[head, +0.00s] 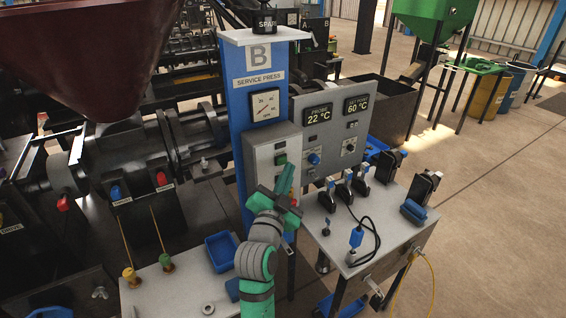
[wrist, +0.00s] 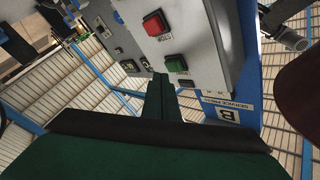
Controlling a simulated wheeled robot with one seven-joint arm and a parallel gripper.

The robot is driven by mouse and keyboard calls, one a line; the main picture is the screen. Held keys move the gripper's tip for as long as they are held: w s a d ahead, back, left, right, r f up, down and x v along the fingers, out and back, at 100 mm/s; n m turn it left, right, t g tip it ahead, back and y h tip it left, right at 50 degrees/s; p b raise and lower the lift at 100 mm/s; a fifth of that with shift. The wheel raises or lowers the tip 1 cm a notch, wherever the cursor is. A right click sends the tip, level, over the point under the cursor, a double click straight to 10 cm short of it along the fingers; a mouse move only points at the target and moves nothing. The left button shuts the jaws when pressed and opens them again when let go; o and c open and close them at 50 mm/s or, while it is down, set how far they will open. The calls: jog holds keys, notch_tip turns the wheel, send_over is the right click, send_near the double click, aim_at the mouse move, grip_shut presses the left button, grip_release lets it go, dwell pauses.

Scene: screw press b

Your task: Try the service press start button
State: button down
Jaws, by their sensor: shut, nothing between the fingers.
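The service press control box (head: 257,150) is grey and fixed to the blue column (head: 237,100) marked B, SERVICE PRESS. Its green button (head: 281,160) shows in the head view just above my gripper (head: 291,168). In the wrist view, which is turned over, the green button (wrist: 176,64) and a red button (wrist: 155,23) sit on the grey panel. My gripper (wrist: 160,80) is shut and empty, its fingertips close to the green button. I cannot tell whether they touch the panel.
To the right, a panel (head: 331,137) reads probe 22 °C and set point 60 °C. A table (head: 170,290) with a blue tray (head: 221,250) stands at front left. Press machinery fills the left.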

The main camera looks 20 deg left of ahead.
jog(key=shift+w+a, duration=0.1)
jog(key=shift+a, duration=0.05)
jog(key=shift+w+a, duration=0.2)
jog(key=shift+w+a, duration=0.25)
jog(key=shift+a, duration=0.15)
dwell(1.2)
jog(key=shift+d, duration=0.1)
jog(key=shift+s+d, duration=0.55)
jog(key=shift+d, duration=0.1)
jog(key=shift+s+d, duration=1.65)
jog(key=shift+d, duration=0.25)
jog(key=shift+d, duration=0.1)
